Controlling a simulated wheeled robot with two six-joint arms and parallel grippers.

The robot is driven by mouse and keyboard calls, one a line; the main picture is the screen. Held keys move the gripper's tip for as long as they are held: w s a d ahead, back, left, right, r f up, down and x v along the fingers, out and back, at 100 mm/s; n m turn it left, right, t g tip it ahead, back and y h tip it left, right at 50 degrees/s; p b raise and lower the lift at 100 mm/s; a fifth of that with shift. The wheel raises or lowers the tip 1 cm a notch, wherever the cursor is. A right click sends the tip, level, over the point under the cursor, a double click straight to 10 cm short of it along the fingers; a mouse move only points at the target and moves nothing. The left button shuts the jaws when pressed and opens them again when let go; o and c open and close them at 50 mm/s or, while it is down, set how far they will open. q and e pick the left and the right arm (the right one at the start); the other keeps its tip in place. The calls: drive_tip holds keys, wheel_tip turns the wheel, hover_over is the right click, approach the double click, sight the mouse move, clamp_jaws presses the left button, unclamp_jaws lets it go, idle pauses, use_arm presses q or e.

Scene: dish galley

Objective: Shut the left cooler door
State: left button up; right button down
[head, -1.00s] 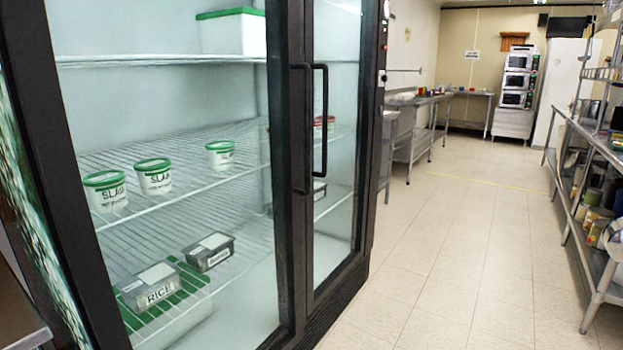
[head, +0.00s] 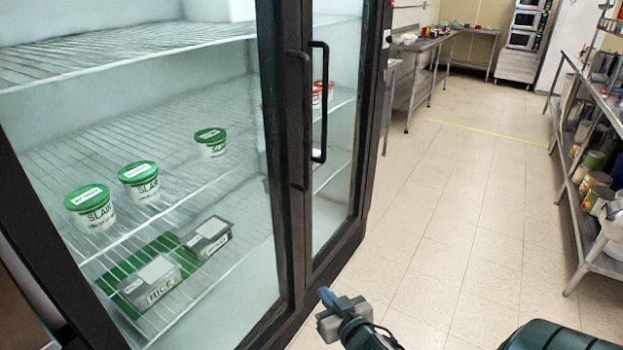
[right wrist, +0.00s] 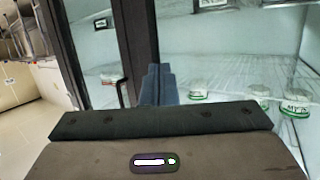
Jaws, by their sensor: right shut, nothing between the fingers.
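The left cooler door (head: 280,150) is a dark-framed glass door filling the left of the head view. It stands shut or nearly so; I cannot tell whether a small gap is left at its right edge. Its dark upright handle (head: 309,120) is beside the right door's handle (head: 324,100). My right gripper (head: 325,296) is shut and empty, low in front of the doors, below the handles. In the right wrist view its fingertips (right wrist: 157,76) point toward a dark door upright; contact cannot be told. My left gripper is out of view.
Behind the glass, wire shelves hold green-lidded tubs (head: 139,182) and grey boxes (head: 150,285). The right cooler door (head: 353,190) stands alongside. Clear tiled floor (head: 450,220) lies to the right, with a metal shelf rack (head: 585,225) beyond it.

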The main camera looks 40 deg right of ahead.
drive_tip(key=w+d+r+t+h+p, duration=0.1)
drive_tip(key=w+d+r+p, duration=0.25)
drive_tip(key=r, duration=0.55)
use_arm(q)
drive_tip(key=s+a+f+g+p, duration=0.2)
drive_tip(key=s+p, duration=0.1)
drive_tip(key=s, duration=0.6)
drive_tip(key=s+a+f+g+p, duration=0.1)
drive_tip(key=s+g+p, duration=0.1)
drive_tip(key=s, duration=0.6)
use_arm(e)
drive_tip(key=m+t+h, duration=0.1)
drive_tip(key=h, duration=0.1)
approach(308, 177)
drive_tip(key=p+x, duration=0.5)
drive_tip(key=shift+w+d, duration=0.2)
drive_tip(key=shift+w, duration=0.05)
drive_tip(key=shift+w+d+f, duration=0.15)
drive_tip(key=shift+w, duration=0.45)
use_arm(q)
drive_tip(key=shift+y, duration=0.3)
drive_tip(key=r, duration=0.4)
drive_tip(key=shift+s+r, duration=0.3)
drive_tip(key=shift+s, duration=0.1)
use_arm(e)
drive_tip(key=shift+w+y, duration=0.1)
drive_tip(key=shift+y, duration=0.3)
